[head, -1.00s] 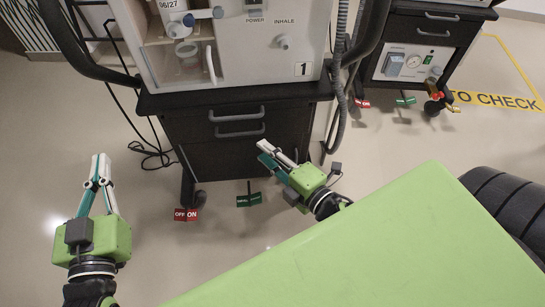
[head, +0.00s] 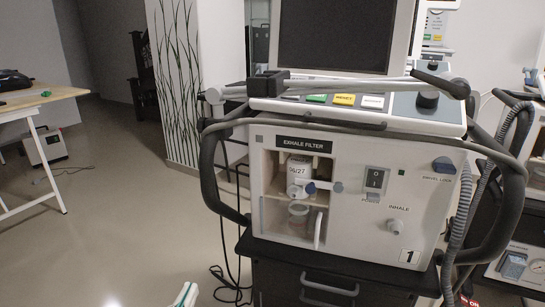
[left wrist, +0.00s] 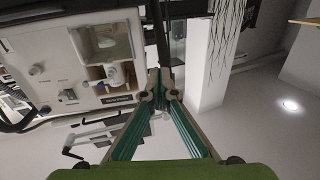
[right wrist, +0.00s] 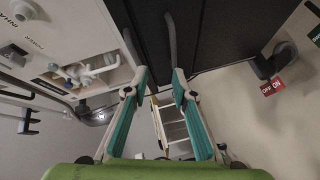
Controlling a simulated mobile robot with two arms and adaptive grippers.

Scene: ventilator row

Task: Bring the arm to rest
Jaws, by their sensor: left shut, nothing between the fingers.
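My left gripper (head: 187,293) shows only its fingertips at the bottom edge of the head view, over the floor. In the left wrist view my left gripper (left wrist: 160,85) has its fingers together, with nothing between them. My right gripper (right wrist: 159,75) is out of the head view. In the right wrist view its fingers are apart and empty, in front of the dark drawers (right wrist: 215,30) of the ventilator cart. The arms themselves are hidden in the head view.
A ventilator marked 1 (head: 345,200) stands on its cart ahead, with bent rails, hoses and a screen (head: 333,38). Another unit (head: 520,262) stands at the right. A wooden table (head: 40,102) is at the far left. The floor (head: 110,215) at left is open.

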